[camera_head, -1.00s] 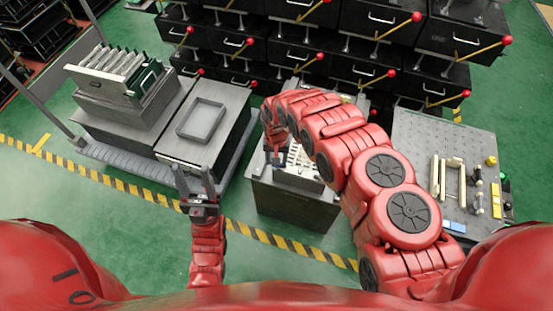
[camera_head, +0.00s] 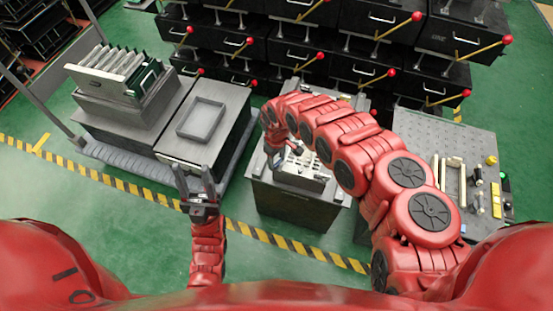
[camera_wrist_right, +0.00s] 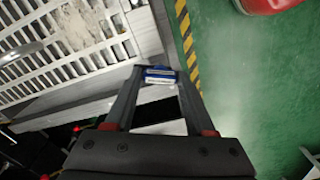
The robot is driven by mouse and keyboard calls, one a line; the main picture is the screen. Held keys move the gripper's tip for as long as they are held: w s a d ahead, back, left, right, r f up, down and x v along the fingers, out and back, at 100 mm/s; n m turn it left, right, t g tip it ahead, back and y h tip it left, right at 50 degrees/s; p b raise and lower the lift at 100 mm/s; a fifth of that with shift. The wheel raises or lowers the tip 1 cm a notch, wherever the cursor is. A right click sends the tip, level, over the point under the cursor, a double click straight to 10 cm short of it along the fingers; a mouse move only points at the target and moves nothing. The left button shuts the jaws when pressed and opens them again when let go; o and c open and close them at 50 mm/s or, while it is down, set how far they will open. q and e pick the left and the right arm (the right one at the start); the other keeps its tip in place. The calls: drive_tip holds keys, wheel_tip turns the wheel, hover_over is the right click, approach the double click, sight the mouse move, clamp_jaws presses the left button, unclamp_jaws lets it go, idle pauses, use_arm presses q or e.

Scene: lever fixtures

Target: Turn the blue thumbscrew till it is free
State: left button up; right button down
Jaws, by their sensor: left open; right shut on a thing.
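The blue thumbscrew (camera_wrist_right: 158,73) shows in the right wrist view between the fingertips of my right gripper (camera_wrist_right: 157,80), which is shut on it. It lies beside a white slotted panel (camera_wrist_right: 60,50); I cannot tell whether its thread is still engaged. In the head view my right gripper (camera_head: 275,160) is at the left side of a dark cabinet (camera_head: 295,205) with the pale slotted panel (camera_head: 308,165) on top, and the thumbscrew is too small to make out there. My left gripper (camera_head: 193,182) is open and empty above the floor, left of the cabinet.
A grey bench with an empty tray (camera_head: 202,118) and a rack of boards (camera_head: 120,72) stands at the left. A perforated table (camera_head: 445,135) with small parts is at the right. Drawers with red-knobbed levers (camera_head: 375,45) line the back. Green floor lies open in front.

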sight(276, 161)
drive_tip(key=shift+n+b, duration=0.35)
drive_tip(key=shift+n, duration=1.85)
drive_tip(key=shift+c, duration=1.2)
unclamp_jaws()
wheel_tip(276, 161, up, 17)
drive_tip(key=p, duration=0.2)
drive_tip(key=shift+r, duration=0.2)
